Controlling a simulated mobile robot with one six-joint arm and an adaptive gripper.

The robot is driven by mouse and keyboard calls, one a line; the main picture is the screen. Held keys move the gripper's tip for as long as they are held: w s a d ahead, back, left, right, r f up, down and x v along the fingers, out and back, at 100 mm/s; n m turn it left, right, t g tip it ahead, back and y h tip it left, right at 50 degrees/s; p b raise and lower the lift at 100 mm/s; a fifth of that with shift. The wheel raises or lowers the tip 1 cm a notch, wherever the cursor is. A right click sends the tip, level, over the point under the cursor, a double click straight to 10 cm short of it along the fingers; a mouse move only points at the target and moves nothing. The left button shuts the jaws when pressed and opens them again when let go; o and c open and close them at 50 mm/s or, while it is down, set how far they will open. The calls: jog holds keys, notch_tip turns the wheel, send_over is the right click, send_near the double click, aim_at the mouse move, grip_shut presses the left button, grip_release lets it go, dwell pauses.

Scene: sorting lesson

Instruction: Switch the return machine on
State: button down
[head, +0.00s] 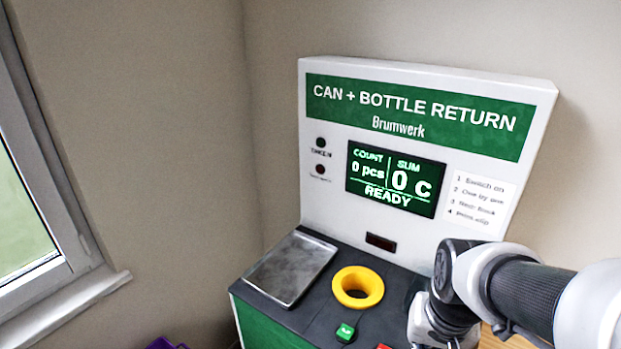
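The return machine (312,225) is white with a green banner reading "CAN + BOTTLE RETURN". Its screen (395,180) is lit and shows COUNT 0 pcs, SUM 0 C and READY. A green button (345,333) sits on the dark front deck, and part of a red button (384,346) shows at the picture's lower edge. A yellow ring (357,287) surrounds a round opening in the deck. My arm reaches in from the right, over the right side of the deck. My gripper's fingers are not visible, being below the picture or behind the arm.
A grey metal tray (291,268) lies on the deck's left side. Two small dark round lamps and a white instruction card (476,205) are on the panel. A window (30,200) with a sill is at the left. A purple object (165,344) shows at the bottom edge.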

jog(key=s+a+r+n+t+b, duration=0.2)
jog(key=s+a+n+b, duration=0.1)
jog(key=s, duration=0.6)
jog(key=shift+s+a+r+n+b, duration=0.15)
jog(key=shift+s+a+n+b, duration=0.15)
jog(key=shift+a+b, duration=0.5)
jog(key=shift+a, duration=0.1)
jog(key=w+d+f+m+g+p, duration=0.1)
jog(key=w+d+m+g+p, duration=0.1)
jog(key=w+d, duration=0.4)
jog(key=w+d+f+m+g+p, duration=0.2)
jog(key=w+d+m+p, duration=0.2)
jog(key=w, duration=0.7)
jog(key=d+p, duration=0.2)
jog(key=p, duration=0.1)
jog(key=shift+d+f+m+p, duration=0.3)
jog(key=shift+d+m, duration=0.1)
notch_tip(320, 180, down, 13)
jog(key=b, duration=0.3)
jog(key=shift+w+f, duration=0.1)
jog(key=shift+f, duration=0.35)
